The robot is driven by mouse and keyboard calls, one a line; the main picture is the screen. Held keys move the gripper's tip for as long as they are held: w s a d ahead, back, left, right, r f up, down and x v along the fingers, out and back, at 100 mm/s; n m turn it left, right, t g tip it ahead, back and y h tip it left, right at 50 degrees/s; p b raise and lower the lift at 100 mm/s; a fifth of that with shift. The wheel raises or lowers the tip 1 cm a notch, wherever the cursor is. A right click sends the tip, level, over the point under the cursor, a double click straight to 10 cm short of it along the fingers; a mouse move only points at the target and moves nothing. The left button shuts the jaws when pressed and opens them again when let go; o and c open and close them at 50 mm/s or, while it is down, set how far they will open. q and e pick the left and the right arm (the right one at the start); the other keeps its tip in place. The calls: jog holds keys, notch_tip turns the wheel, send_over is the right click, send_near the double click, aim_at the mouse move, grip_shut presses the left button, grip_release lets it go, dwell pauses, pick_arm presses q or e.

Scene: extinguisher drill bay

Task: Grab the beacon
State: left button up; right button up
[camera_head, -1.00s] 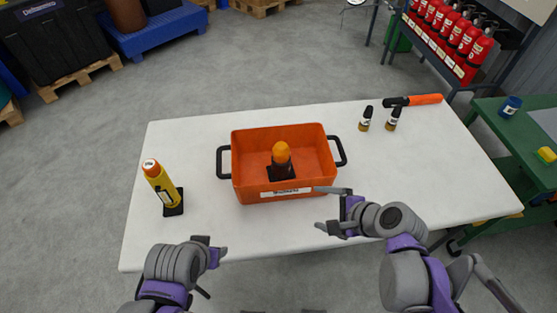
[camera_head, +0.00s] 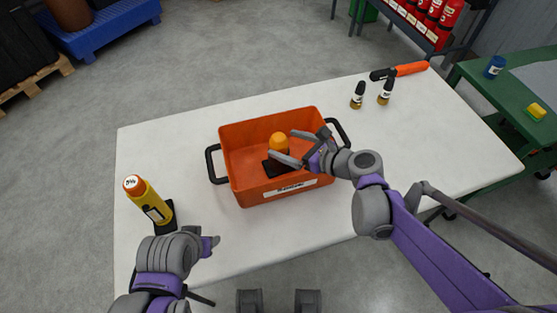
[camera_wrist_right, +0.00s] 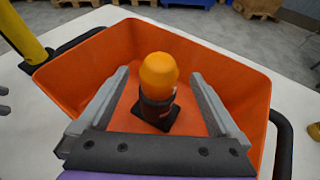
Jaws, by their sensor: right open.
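The beacon (camera_head: 279,144) has an orange dome and a dark square base, and stands upright inside the orange crate (camera_head: 236,181) on the white table. In the right wrist view the beacon (camera_wrist_right: 158,77) shows between the two fingers of my right gripper (camera_wrist_right: 163,92), which are spread apart and do not appear to touch it. In the head view my right gripper (camera_head: 303,148) is over the crate, just right of the beacon. My left gripper (camera_head: 207,245) is over the front left of the table, apart from the crate; its jaw state is unclear.
A yellow and orange cylinder (camera_head: 147,200) on a black base stands at the table's left. Two small dark bottles (camera_head: 358,95) and an orange-handled tool (camera_head: 409,69) are at the back right. A green table (camera_head: 510,106) stands at right. The white table's right part is clear.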

aim_at(272, 140)
jog(key=x, duration=0.6)
jog(key=shift+a+f+b, duration=0.1)
jog(key=shift+f+b, duration=0.2)
jog(key=shift+b, duration=0.1)
grip_shut()
